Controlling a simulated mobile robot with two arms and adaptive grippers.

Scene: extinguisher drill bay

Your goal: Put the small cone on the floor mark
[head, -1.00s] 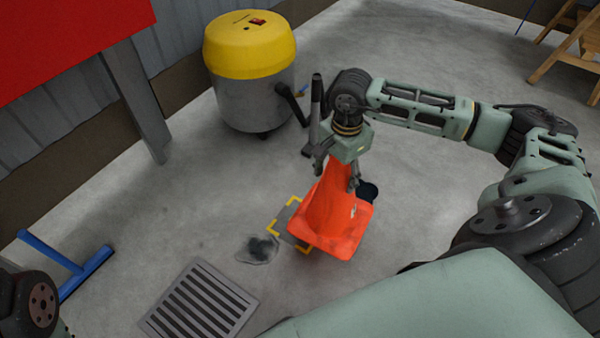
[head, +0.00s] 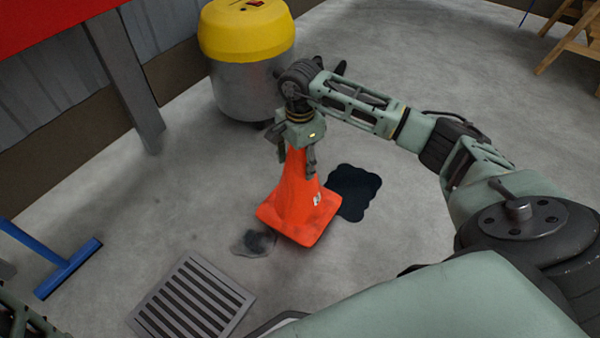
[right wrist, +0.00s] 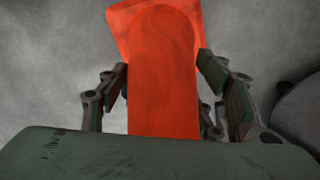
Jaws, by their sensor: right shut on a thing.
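The orange cone (head: 297,203) is upright, tip up, with its square base over the floor between a grey stain and a dark patch. My right gripper (head: 297,158) is shut on the cone near its top. In the right wrist view the cone (right wrist: 162,75) stands between the two fingers. The yellow-cornered floor mark does not show now; the cone appears to hide it. I cannot tell whether the base touches the floor. My left gripper is not in view.
A dark wet-looking patch (head: 354,191) lies right of the cone, a grey stain (head: 254,242) at its lower left. A floor grate (head: 192,299) is nearer. A yellow-topped drum vacuum (head: 247,75) stands behind, a blue squeegee (head: 66,267) lies left.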

